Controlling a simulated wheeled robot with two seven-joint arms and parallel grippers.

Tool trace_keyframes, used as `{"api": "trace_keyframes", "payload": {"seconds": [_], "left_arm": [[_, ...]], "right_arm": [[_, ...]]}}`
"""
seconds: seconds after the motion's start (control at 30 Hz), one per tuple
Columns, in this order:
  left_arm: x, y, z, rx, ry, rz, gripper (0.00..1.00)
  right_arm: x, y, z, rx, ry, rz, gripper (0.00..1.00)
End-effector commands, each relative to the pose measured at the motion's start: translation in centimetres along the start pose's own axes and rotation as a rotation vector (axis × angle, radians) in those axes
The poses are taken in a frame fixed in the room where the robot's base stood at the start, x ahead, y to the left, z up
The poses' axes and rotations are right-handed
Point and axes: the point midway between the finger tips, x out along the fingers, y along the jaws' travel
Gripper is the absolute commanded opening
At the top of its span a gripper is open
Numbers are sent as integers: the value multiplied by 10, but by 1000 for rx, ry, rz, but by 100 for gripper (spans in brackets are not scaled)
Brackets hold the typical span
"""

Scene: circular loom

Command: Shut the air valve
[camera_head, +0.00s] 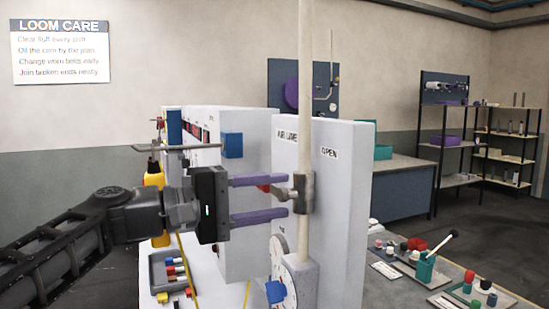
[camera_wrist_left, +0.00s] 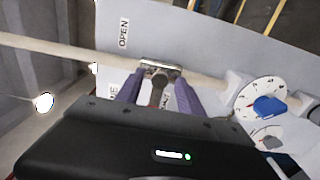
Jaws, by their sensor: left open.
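The air valve is a grey metal body (camera_head: 303,193) on a pale vertical pipe (camera_head: 305,90), in front of a light grey panel. A short grey handle with a red part (camera_head: 264,187) sticks out from it to the left. My left gripper (camera_head: 287,198) is open, its two purple fingers reaching toward the valve, one above the other. In the left wrist view the valve body (camera_wrist_left: 161,67) lies just beyond the fingertips (camera_wrist_left: 158,88), and the handle shows between the fingers. I cannot tell whether they touch it. My right gripper is not in view.
Labels reading OPEN (camera_head: 329,153) and AIR LINE (camera_head: 288,135) are on the panel. A dial with a blue knob (camera_head: 276,292) sits below the valve. A grey tray (camera_head: 158,272) and a yellow bottle (camera_head: 155,174) stand left. Small parts lie on the bench at right.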

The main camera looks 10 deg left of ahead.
Motion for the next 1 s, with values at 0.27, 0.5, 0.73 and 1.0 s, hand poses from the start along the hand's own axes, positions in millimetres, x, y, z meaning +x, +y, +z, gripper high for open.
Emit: {"api": "trace_keyframes", "payload": {"seconds": [0.27, 0.5, 0.73, 1.0], "left_arm": [[-37, -2, -1, 3, 5, 1, 45], [-66, -1, 0, 2, 2, 0, 45], [-69, 0, 0, 1, 1, 0, 45], [-68, 1, 0, 1, 1, 0, 45]], "right_arm": [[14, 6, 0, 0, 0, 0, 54], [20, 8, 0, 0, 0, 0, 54], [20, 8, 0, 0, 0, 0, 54], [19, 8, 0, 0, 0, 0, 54]]}}
